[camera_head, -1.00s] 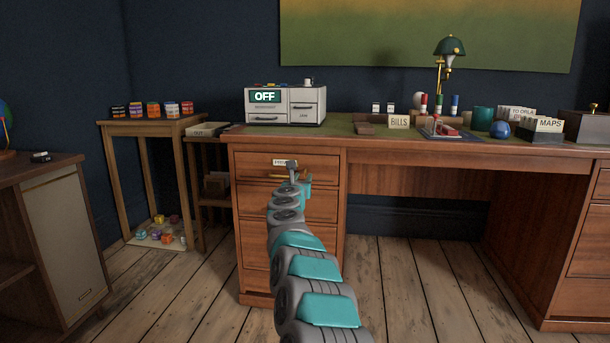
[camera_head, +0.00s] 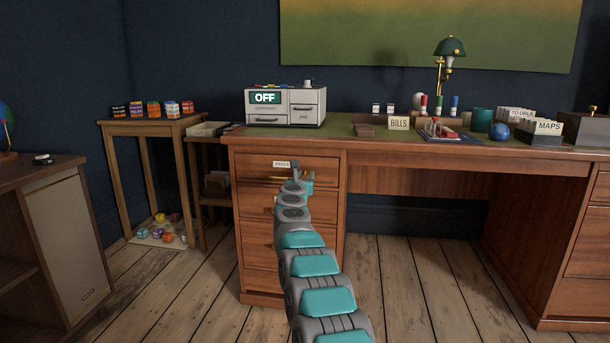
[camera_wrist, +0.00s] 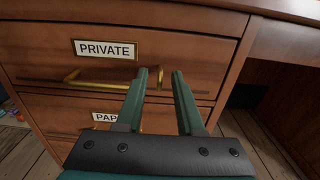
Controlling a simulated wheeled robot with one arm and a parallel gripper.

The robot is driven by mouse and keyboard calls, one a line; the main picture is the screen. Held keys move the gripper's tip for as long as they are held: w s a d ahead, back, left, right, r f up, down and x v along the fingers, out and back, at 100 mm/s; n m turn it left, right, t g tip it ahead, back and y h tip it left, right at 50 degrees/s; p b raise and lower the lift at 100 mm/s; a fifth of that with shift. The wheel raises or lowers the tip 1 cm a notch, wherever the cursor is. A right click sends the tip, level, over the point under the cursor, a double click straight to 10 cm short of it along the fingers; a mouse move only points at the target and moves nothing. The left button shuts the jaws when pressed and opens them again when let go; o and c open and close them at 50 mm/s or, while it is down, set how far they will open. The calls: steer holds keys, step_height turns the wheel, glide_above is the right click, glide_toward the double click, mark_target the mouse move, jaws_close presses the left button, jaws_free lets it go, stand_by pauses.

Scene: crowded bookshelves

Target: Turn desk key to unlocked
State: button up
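The desk (camera_head: 440,152) has a top left drawer (camera_head: 245,169) with a "PRIVATE" label and a brass handle. In the wrist view this drawer (camera_wrist: 200,48) is shut, and its handle (camera_wrist: 90,70) runs behind my left finger. My gripper (camera_wrist: 160,72) points at the drawer front at the handle's right end, with its two fingers apart. A small brass piece shows between the fingertips; I cannot tell whether it is the handle's end or a key. No key or lock can be made out clearly. In the head view my gripper (camera_head: 296,166) is in front of this drawer.
A second drawer with a "PAP..." label (camera_wrist: 104,117) lies below. The desk's open knee space (camera_head: 410,190) is to the right. A white device reading "OFF" (camera_head: 285,106) and a "BILLS" box (camera_head: 398,123) stand on top. A cabinet (camera_head: 68,235) stands at left.

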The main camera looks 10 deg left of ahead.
steer(key=shift+c, duration=0.3)
jaws_close()
stand_by(0.3)
